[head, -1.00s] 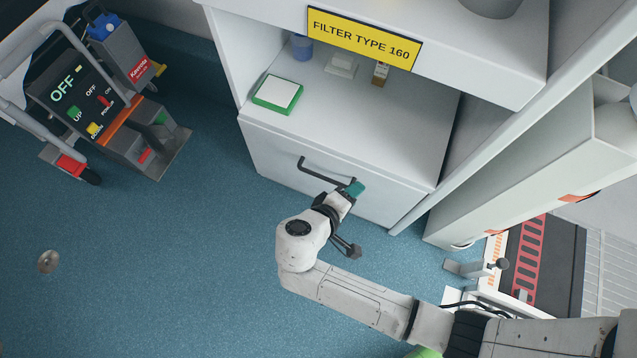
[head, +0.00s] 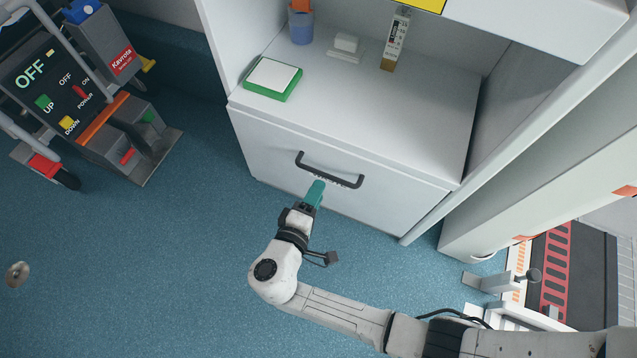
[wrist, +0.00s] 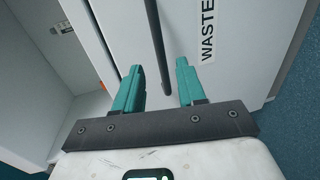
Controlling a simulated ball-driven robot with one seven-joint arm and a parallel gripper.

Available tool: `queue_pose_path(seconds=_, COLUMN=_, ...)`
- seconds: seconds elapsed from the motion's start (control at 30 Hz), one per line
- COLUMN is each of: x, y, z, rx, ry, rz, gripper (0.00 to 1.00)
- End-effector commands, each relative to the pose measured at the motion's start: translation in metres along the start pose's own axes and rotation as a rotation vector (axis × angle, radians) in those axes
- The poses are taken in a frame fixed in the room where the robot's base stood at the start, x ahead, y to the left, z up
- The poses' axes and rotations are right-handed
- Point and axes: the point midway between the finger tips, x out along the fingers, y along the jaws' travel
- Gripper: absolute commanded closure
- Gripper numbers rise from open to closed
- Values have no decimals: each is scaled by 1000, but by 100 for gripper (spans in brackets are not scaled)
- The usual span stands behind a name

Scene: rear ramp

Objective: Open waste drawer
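The waste drawer (head: 385,205) is a white front below a shelf, and it looks closed. Its dark bar handle (head: 330,171) runs across the upper part of the front. In the wrist view the drawer front (wrist: 245,40) carries a label reading WASTE (wrist: 208,30). My gripper (head: 316,190) has teal fingers and is just in front of and below the handle in the head view. In the wrist view the fingers of my gripper (wrist: 160,80) are apart, with the handle (wrist: 155,40) running in between their tips. Whether they touch it cannot be told.
On the shelf (head: 340,95) above stand a green-edged box (head: 272,78), a blue cup (head: 301,28) and a small upright carton (head: 396,40). A cart with a control panel (head: 60,90) stands at the left. Blue floor (head: 160,260) is clear in front of the drawer.

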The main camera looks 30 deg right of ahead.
Motion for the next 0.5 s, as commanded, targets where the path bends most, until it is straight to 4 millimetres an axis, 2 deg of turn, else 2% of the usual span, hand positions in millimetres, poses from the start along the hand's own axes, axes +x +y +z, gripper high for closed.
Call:
queue_pose_path(seconds=0.1, x=21, y=-2, z=1, rx=2, ry=-4, rz=-1, gripper=60)
queue_pose_path(seconds=0.2, x=34, y=-2, z=0, rx=2, ry=-2, rz=-1, gripper=60)
queue_pose_path(seconds=0.5, x=48, y=0, z=0, rx=0, ry=0, rz=-2, gripper=60)
